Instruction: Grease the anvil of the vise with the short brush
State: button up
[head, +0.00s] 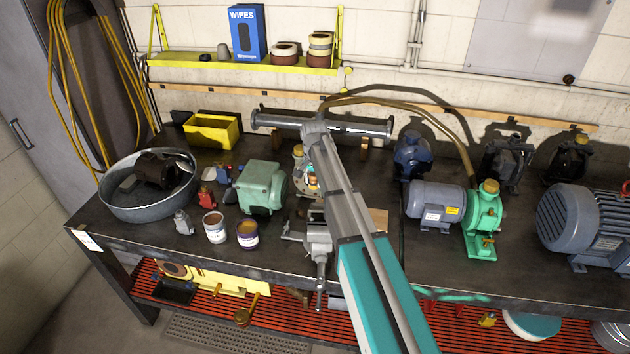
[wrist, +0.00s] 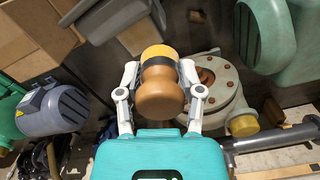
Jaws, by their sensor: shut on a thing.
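My gripper (wrist: 158,92) is shut on a brown, rounded thing with a black band and an orange end (wrist: 158,85), seen nearly end-on in the wrist view. It looks like the short brush's handle; its bristles are hidden. In the head view my gripper (head: 312,182) is small and partly behind my arm, above the bench left of centre. The grey vise (head: 318,236) stands at the bench's front edge, nearer the front than my gripper, and my arm partly covers it. Its anvil cannot be made out clearly. In the wrist view, a grey-green part at the top (wrist: 110,18) seems to be the vise.
A cream flanged pump (wrist: 222,88) stands close beside and below my gripper. A green motor (head: 260,187) is left of it; a grey motor (head: 437,203) with a green pump is right. Two open tins (head: 214,228) stand front left. A pipe (head: 360,127) lies behind.

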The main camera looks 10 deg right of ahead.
notch_tip(320, 180, down, 8)
jog(key=b, duration=0.7)
jog(key=shift+r+b, duration=0.2)
jog(key=shift+b, duration=0.15)
jog(key=shift+s+d+r, duration=0.1)
jog(key=shift+s+d, duration=0.05)
jog(key=shift+d, duration=0.5)
jog(key=shift+s+d+r, duration=0.1)
jog(key=shift+s+d, duration=0.05)
jog(key=shift+d, duration=0.5)
jog(key=shift+s+d+f, duration=0.1)
jog(key=shift+s+d, duration=0.1)
jog(key=shift+d, duration=0.9)
jog(key=shift+s+d, duration=0.15)
jog(key=shift+d, duration=0.9)
jog(key=shift+w+a, duration=0.25)
jog(key=shift+a, duration=0.9)
jog(key=shift+w+a, duration=0.2)
jog(key=shift+a, duration=1)
jog(key=shift+w+a, duration=0.25)
jog(key=shift+a, duration=0.9)
notch_tip(320, 180, up, 8)
jog(key=p, duration=0.7)
jog(key=shift+d+f+p, duration=0.1)
jog(key=shift+f+p, duration=0.1)
jog(key=shift+p, duration=0.2)
jog(key=shift+f, duration=0.25)
jog(key=shift+f+b, duration=2.85)
jog(key=shift+b, duration=0.2)
